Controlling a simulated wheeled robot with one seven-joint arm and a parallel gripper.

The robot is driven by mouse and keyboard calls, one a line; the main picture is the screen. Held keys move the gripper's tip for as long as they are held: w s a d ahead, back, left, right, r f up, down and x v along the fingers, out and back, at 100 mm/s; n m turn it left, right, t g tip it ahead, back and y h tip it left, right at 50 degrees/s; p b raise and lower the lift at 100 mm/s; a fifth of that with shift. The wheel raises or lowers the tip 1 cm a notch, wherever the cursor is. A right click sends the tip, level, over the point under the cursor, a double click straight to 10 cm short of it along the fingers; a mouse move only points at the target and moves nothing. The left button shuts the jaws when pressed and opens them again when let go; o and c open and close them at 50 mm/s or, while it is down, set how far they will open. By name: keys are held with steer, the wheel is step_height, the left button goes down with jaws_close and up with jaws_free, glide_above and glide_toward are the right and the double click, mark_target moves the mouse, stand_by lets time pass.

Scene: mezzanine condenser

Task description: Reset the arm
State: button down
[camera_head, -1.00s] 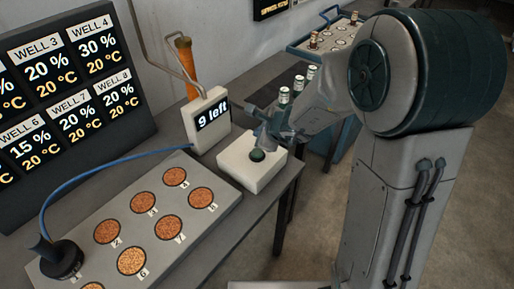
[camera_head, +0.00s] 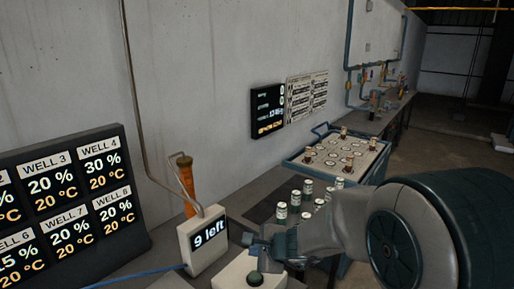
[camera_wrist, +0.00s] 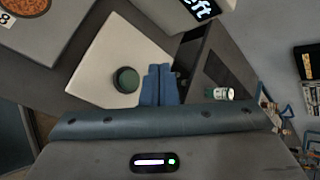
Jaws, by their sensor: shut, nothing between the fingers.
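My gripper (camera_head: 257,254) is at the lower middle of the head view, beside the white box with a dark green button (camera_head: 254,279). In the wrist view my gripper (camera_wrist: 158,72) shows two blue fingers closed together with nothing between them. The green button (camera_wrist: 126,80) on the white box (camera_wrist: 100,60) lies just left of the fingertips there. My arm reaches in from the lower right of the head view.
Several small vials (camera_head: 282,211) stand to the right, before a tray cart (camera_head: 340,157). A well display (camera_head: 65,215) is at left. Wall panels and pipes are farther back.

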steer(key=s+r+n+g+y, duration=0.1)
steer(key=s+r+n, duration=0.4)
steer(key=s+n, duration=0.1)
steer(key=s+d+r+n+g+h, duration=0.1)
steer(key=s+d+n+g+h, duration=0.2)
steer(key=s+d+n+h, duration=0.4)
steer(key=s+d+n, duration=0.3)
steer(key=s+d, duration=0.5)
steer(key=s, duration=0.2)
steer(key=shift+d+r+n, duration=0.15)
steer(key=shift+d+n, duration=0.05)
steer(key=shift+n, duration=0.2)
steer(key=shift+w+a, duration=0.1)
